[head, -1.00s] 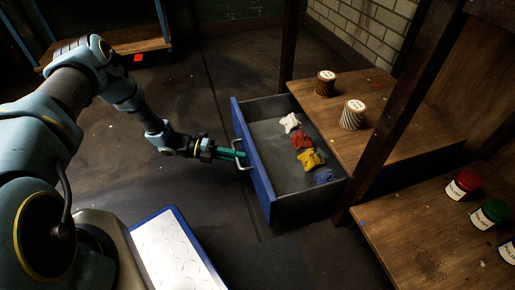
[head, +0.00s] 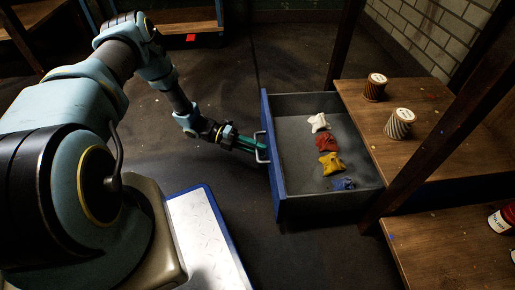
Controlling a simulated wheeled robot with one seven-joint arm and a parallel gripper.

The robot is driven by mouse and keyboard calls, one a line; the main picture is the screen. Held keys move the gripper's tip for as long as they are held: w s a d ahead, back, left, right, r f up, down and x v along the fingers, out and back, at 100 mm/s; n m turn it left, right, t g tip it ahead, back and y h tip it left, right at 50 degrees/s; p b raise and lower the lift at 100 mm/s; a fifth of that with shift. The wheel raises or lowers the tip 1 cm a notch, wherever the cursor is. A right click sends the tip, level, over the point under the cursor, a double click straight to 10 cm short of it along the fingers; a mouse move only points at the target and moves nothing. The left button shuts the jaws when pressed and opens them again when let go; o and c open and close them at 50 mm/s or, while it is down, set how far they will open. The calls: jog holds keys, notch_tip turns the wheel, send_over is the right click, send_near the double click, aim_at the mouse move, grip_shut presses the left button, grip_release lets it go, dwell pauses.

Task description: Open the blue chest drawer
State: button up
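The blue-fronted drawer (head: 276,185) stands pulled well out of the wooden unit, its grey inside showing. Several small crumpled pieces lie in it: a white one (head: 318,122), a red one (head: 326,142), a yellow one (head: 331,163) and a blue one (head: 343,184). A pale metal handle (head: 261,155) is on the drawer's front. My gripper (head: 258,147) reaches it from the left, its green fingers close together at the handle. The fingers appear shut on it, though the tips are small and partly hidden.
Two patterned pots, a brown one (head: 375,87) and a pale one (head: 399,123), stand on the wooden top (head: 360,105) right of the drawer. A dark post (head: 425,145) rises beside it. A lower wooden shelf (head: 430,260) holds a labelled jar (head: 503,219). Floor before the drawer is clear.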

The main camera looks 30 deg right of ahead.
jog(key=p+v, duration=0.2)
jog(key=v, duration=0.8)
jog(key=shift+w+a, duration=0.25)
jog(key=shift+r, duration=0.15)
